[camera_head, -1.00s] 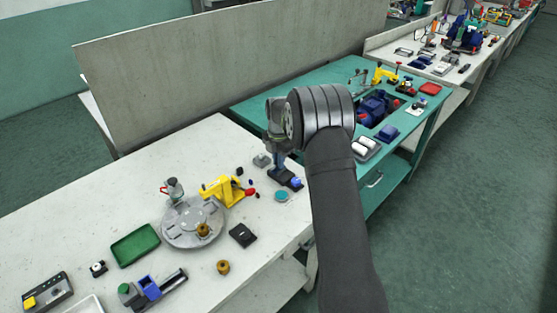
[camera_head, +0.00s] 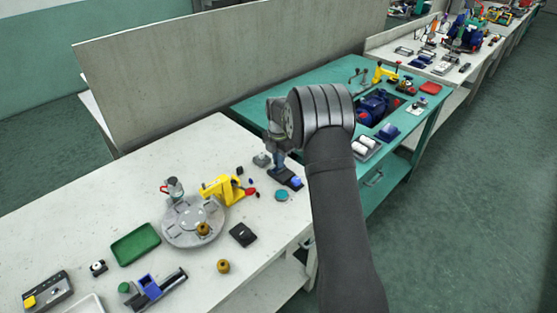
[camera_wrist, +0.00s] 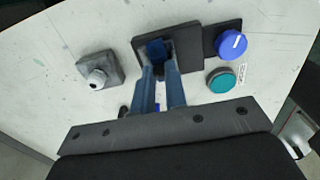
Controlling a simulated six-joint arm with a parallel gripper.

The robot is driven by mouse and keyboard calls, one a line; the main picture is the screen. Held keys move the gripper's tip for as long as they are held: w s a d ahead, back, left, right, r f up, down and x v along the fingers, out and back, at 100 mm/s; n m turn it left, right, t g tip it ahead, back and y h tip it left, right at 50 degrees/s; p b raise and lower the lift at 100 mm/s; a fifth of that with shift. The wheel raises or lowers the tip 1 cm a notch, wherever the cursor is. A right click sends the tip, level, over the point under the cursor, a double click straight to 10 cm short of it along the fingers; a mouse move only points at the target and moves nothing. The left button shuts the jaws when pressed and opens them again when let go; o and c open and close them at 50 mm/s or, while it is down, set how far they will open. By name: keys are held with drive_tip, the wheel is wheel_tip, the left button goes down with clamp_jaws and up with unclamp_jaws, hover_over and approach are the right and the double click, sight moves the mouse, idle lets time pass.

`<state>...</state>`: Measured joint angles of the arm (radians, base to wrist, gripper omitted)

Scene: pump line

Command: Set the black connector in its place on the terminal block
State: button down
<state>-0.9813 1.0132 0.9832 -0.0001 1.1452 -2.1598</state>
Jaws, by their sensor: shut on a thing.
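My gripper (camera_wrist: 160,77) points down over the dark terminal block (camera_wrist: 184,44) and is shut on a small dark piece, which I take to be the black connector (camera_wrist: 159,71). The piece is mostly hidden between the fingertips. A blue part (camera_wrist: 155,49) shows on the block just beyond the fingertips. I cannot tell whether the connector touches the block or is seated in it. In the head view, the gripper (camera_head: 277,170) is at the block (camera_head: 286,179), at the right end of the white table.
A blue round cap (camera_wrist: 232,43) and a teal disc (camera_wrist: 222,81) lie right of the fingers. A grey square block with a knob (camera_wrist: 99,71) stands to the left. In the head view, a yellow clamp (camera_head: 222,189) and a grey round plate (camera_head: 180,236) stand farther left.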

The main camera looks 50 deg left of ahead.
drive_tip(key=shift+f, duration=0.1)
idle(0.3)
drive_tip(key=c, duration=1.4)
unclamp_jaws()
drive_tip(key=shift+o, duration=0.2)
drive_tip(key=shift+r, duration=3)
drive_tip(key=shift+f, duration=0.1)
wheel_tip(320, 180, down, 6)
drive_tip(key=shift+r, duration=0.15)
